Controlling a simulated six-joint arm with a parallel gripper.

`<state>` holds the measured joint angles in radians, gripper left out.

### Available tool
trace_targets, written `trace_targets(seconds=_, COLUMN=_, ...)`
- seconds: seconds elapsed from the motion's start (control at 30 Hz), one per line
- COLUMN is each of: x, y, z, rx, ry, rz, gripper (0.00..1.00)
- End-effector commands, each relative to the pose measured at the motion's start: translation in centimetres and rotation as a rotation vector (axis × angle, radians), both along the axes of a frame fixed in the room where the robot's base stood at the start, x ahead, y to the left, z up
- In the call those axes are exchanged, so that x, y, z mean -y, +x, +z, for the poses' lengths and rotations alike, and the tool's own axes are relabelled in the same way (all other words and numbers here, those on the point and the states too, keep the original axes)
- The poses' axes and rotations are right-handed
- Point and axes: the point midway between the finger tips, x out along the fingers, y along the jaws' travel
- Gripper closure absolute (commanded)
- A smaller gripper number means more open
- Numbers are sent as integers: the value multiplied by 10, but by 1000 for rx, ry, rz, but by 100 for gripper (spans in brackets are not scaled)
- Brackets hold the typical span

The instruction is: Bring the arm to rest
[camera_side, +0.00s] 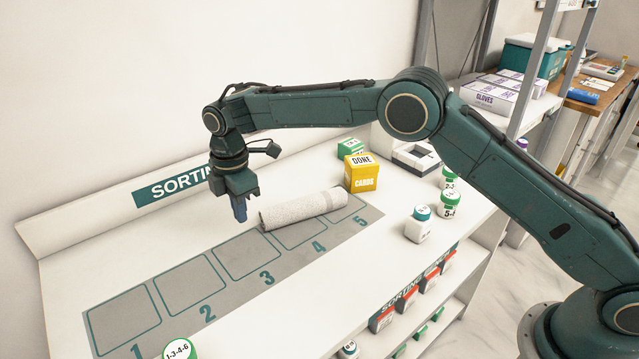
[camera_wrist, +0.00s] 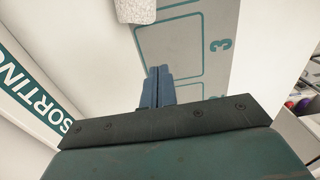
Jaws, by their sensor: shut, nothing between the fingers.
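My gripper (camera_side: 239,208) hangs pointing down above the white table (camera_side: 90,259), over the back edge of the grey numbered mat, left of the rolled cloth. Its blue fingers are shut with nothing between them. They also show closed together in the wrist view (camera_wrist: 157,88). The arm reaches from its base at the lower right across the table. The rolled grey-white cloth (camera_side: 296,209) lies across the mat near squares 4 and 5, apart from the fingers. Its end shows at the top of the wrist view (camera_wrist: 135,10).
The mat (camera_side: 222,312) has bare squares 1 to 3. A yellow "DONE CARDS" box (camera_side: 361,178) stands behind square 5. White tubs with coloured lids, one of them (camera_side: 418,226) with a blue lid, stand at right. Another tub (camera_side: 180,349) is at the front edge. A wall lies behind.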

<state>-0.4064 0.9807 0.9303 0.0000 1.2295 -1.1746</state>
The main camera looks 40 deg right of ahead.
Motion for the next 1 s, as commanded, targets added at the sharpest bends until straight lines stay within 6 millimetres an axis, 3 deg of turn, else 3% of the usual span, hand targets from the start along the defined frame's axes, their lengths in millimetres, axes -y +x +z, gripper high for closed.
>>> trace_targets(seconds=0.23, x=0, y=0, z=26, rx=1, ry=0, rz=0, gripper=100)
trace_targets(seconds=0.67, x=4, y=-1, z=38, rx=4, ry=2, rz=-16, gripper=100)
trace_targets(seconds=0.87, x=19, y=-7, z=64, rx=27, ry=12, rz=-87, gripper=100)
trace_targets(seconds=1.0, x=38, y=-18, z=93, rx=51, ry=25, rz=-173, gripper=100)
